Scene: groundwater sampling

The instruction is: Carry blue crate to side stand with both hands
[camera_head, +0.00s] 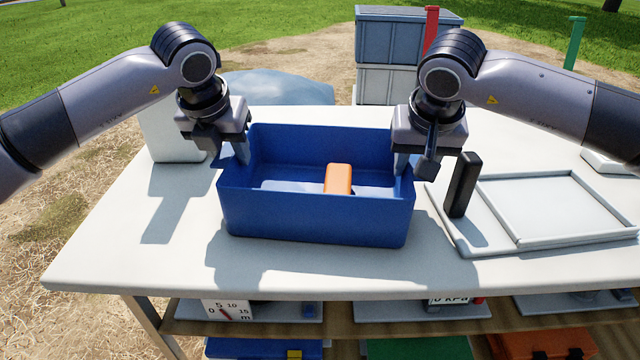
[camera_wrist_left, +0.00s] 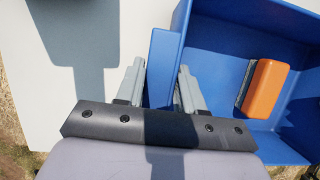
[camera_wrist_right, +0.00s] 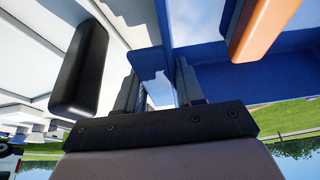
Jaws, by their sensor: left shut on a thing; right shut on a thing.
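The blue crate (camera_head: 315,222) is at the middle of the white table, an open box with an orange block (camera_head: 339,179) inside. The block also shows in the left wrist view (camera_wrist_left: 265,88). Whether the crate touches the table is hard to tell. I cannot make out a side stand.
A pale tray (camera_head: 555,210) with an upright black handle (camera_head: 462,185) lies right of the crate. A white box (camera_head: 170,135) stands at the left. The white table (camera_head: 120,255) is clear at front left. Grey crates (camera_head: 405,50) stand behind on the ground.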

